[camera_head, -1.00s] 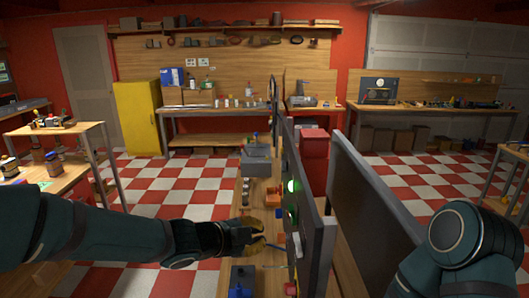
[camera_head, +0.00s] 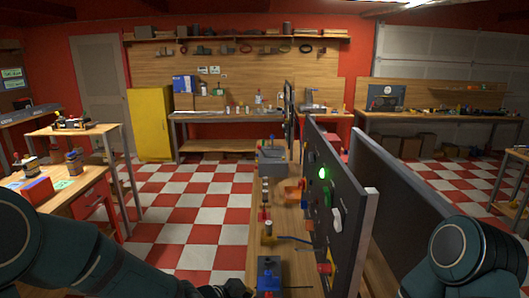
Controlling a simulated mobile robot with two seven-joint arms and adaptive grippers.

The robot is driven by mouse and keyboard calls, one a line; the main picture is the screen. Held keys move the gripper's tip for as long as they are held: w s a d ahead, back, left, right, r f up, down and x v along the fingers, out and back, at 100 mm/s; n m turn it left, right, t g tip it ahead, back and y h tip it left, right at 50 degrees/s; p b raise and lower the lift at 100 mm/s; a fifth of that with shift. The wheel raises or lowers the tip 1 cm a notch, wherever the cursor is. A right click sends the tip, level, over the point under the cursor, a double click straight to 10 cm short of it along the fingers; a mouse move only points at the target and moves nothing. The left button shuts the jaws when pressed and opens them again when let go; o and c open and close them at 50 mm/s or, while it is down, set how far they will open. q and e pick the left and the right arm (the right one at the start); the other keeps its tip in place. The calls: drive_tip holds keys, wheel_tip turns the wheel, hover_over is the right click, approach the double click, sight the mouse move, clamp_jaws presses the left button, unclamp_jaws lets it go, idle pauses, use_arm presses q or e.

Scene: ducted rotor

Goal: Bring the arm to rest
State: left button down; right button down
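My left arm (camera_head: 85,255) comes in from the lower left and runs along the bottom edge of the head view. The dark end of my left gripper (camera_head: 232,290) shows at the bottom edge, just left of the bench. Its fingers are cut off or too dark to read. My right arm (camera_head: 468,255) shows only as a rounded link at the lower right; my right gripper is out of view.
The narrow wooden bench (camera_head: 252,240) carries a blue block (camera_head: 268,277), an orange part (camera_head: 293,192) and a grey bin (camera_head: 272,160). An upright dark panel (camera_head: 345,230) with a green light (camera_head: 323,172) stands along its right side. The checkered floor (camera_head: 205,215) left of it is clear.

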use_arm(q)
drive_tip(key=s+a+f+n+g+y+b, duration=0.2)
drive_tip(key=s+f+n, duration=0.5)
drive_tip(key=f, duration=0.7)
drive_tip(key=s+a+f+n+g+y+b, duration=0.1)
drive_tip(key=s+a+f+n+g+b, duration=0.2)
drive_tip(key=f, duration=1.1)
drive_tip(key=s+a+n+b, duration=0.1)
drive_tip(key=s+n, duration=0.2)
drive_tip(key=s, duration=0.3)
drive_tip(key=shift+s+a+n+y, duration=0.35)
drive_tip(key=shift+a+n+y, duration=0.05)
drive_tip(key=shift+r, duration=0.1)
